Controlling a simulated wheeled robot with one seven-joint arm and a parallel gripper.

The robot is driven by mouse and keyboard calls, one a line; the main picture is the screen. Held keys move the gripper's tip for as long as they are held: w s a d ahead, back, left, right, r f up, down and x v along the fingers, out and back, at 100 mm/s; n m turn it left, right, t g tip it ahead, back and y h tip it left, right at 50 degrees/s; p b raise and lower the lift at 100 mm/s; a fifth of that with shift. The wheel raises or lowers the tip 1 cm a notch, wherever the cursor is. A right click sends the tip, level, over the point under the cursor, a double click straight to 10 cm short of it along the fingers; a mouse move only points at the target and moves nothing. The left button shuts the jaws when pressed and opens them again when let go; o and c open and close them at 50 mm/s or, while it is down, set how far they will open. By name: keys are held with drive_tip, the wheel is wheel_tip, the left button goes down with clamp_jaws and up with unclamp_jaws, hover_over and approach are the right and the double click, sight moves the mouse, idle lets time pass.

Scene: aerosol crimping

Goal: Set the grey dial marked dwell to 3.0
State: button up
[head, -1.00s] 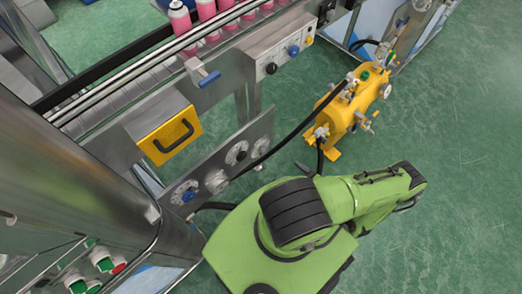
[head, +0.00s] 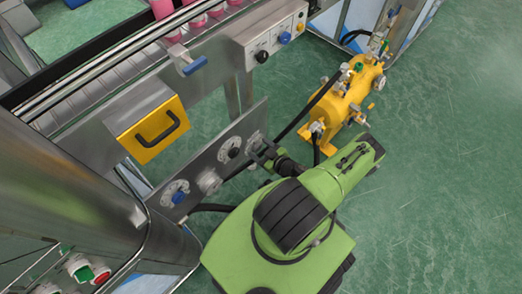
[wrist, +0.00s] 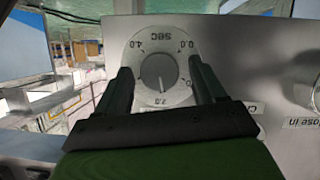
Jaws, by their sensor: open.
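The grey dial (wrist: 158,72) is in the middle of the wrist view, on a round white scale plate (wrist: 140,46) marked SEC. The scale appears upside down, with 2.0 at the bottom and 4.0 and 0.0 at the top. The knob's pale mark points down, close to 2.0. My gripper (wrist: 163,76) is open, one finger on each side of the knob; I cannot tell whether they touch it. In the head view my gripper (head: 262,152) is at the right end of the dial panel (head: 222,150), partly covering this dial (head: 255,139).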

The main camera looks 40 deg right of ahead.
drive_tip(key=c, duration=1.1)
drive_tip(key=shift+o, duration=0.2)
drive_tip(key=shift+d+m+y, duration=0.2)
drive_tip(key=shift+m+y, duration=0.7)
drive_tip(key=shift+m, duration=0.3)
drive_tip(key=m+y, duration=0.1)
drive_tip(key=m, duration=0.1)
drive_tip(key=shift+d+m+y+b, duration=0.15)
drive_tip(key=shift+m+y+b, duration=0.15)
drive_tip(key=shift+y+b, duration=0.1)
drive_tip(key=m+y, duration=0.1)
drive_tip(key=m, duration=0.2)
drive_tip(key=shift+d+f+t+y, duration=0.1)
drive_tip(key=shift+t+y, duration=0.3)
drive_tip(key=shift+d+f+m+t+y, duration=0.1)
drive_tip(key=shift+m+t+y, duration=0.3)
drive_tip(key=shift+m, duration=0.9)
